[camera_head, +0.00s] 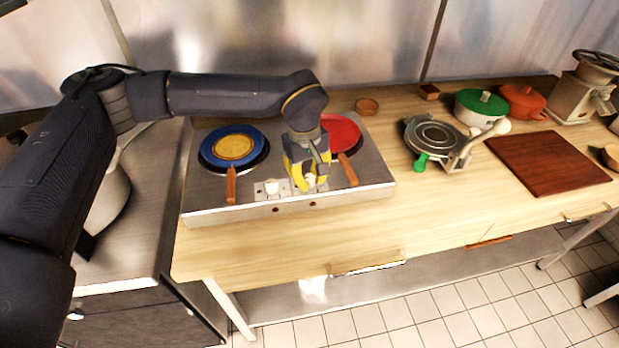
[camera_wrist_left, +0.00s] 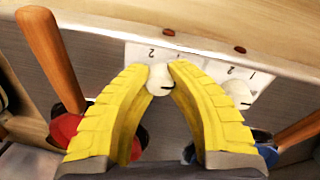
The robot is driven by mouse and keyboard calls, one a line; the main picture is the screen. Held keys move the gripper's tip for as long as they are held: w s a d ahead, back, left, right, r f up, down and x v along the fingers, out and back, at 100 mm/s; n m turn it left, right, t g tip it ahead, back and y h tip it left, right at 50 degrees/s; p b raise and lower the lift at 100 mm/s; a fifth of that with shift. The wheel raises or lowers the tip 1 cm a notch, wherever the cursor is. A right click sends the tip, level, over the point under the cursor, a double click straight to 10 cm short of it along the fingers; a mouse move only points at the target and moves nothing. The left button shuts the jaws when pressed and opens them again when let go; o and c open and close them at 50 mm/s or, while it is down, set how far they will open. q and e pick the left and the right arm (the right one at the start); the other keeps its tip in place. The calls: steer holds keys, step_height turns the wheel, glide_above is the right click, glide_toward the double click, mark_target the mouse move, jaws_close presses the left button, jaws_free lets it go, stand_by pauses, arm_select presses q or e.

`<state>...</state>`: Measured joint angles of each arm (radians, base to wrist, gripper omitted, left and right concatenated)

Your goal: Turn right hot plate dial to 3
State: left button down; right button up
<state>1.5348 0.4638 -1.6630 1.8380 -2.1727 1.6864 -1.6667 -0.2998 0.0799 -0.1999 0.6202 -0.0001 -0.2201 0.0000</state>
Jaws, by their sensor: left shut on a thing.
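The two-burner hot plate (camera_head: 352,201) stands on the wooden counter. Its white right dial (camera_wrist_left: 160,79) sits between the yellow fingertips of my left gripper (camera_wrist_left: 161,70), which is shut on it; a dark pointer line shows on the dial's face. In the head view my left gripper (camera_head: 310,184) reaches down to the front panel and mostly hides this dial. The white left dial (camera_head: 272,187) is free beside it and also shows in the left wrist view (camera_wrist_left: 238,92). Printed numbers show on the dial plates, partly covered by the fingers. My right gripper is out of view.
A blue pan (camera_head: 214,147) with a yellow disc sits on the left burner, a red pan (camera_head: 341,132) on the right. Their wooden handles point forward, flanking the dials. A waffle-iron-like device (camera_head: 437,133) and a brown board (camera_head: 546,163) lie further right. The front counter strip is clear.

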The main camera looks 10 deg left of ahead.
arm_select(q)
steer(key=n, duration=1.2)
steer(key=shift+n+y, duration=0.3)
steer(key=shift+y, duration=0.1)
steer(key=n, duration=0.4)
steer(key=shift+n, duration=0.3)
steer(key=n, duration=0.4)
steer(key=shift+s+n, duration=0.1)
steer(key=shift+n, duration=0.2)
steer(key=n, duration=0.4)
steer(key=shift+y, duration=0.3)
steer(key=n, duration=0.4)
steer(key=shift+n+g, duration=0.3)
steer(key=shift+n, duration=0.1)
steer(key=shift+d+n, duration=0.1)
steer(key=shift+n, duration=1.7)
